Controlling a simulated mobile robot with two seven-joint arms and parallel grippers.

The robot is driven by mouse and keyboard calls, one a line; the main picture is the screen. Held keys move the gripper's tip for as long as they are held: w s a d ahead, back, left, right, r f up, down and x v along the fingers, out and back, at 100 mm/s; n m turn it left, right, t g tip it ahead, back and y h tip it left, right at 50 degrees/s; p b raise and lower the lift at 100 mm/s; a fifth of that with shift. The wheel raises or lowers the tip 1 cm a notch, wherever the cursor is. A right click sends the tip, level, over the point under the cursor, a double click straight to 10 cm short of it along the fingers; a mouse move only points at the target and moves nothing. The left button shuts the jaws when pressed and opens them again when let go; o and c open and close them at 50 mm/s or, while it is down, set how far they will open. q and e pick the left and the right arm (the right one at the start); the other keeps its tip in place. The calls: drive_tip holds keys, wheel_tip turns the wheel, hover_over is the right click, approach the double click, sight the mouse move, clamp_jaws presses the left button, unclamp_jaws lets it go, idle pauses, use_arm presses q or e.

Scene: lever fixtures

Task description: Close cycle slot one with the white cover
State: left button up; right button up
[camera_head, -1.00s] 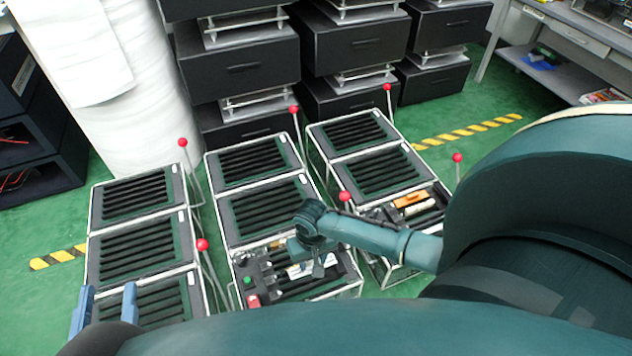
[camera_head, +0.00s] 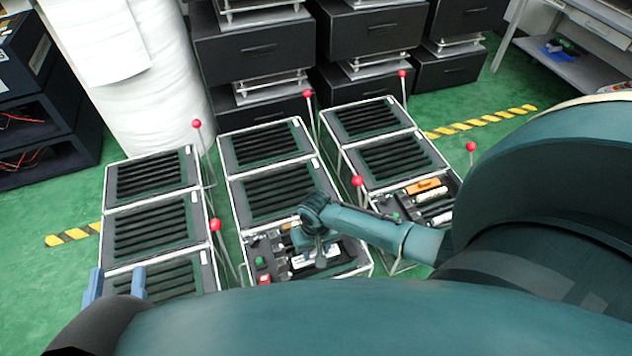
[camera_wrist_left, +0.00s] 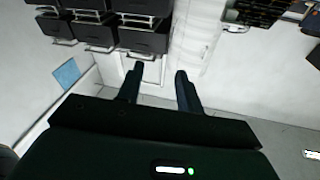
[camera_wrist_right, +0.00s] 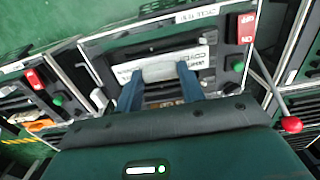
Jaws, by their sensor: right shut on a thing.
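The white cover (camera_head: 316,258) lies over the front compartment of the middle black unit (camera_head: 367,268). In the right wrist view the white cover (camera_wrist_right: 165,70), with black lettering, shows between and beyond my right fingers. My right gripper (camera_head: 318,262) is shut on the cover; its fingers (camera_wrist_right: 160,92) show dark blue in the wrist view. A white label strip (camera_wrist_right: 197,14) on the unit's edge is too small to read surely. I cannot tell which slot is number one. My left gripper (camera_head: 117,286) is open and empty; its fingers (camera_wrist_left: 160,80) stand apart.
Red-knobbed levers (camera_head: 215,225) stand beside the units, one (camera_wrist_right: 291,124) close to my right gripper. A red switch (camera_wrist_right: 246,28) and green button (camera_wrist_right: 238,65) sit beside the cover. The right unit holds an orange block (camera_head: 425,186) and a white block (camera_head: 432,195).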

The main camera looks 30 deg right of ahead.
wheel_tip(320, 180, down, 2)
drive_tip(key=shift+f+b, duration=0.1)
drive_tip(key=shift+b, duration=0.4)
use_arm(q)
drive_tip(key=shift+w+d+r+n+t+h+b, duration=0.2)
drive_tip(key=shift+d+r+n+t+h+b, duration=0.15)
drive_tip(key=shift+b, duration=0.25)
use_arm(e)
drive_tip(key=shift+f, duration=0.95)
use_arm(q)
drive_tip(key=shift+r+p, duration=0.95)
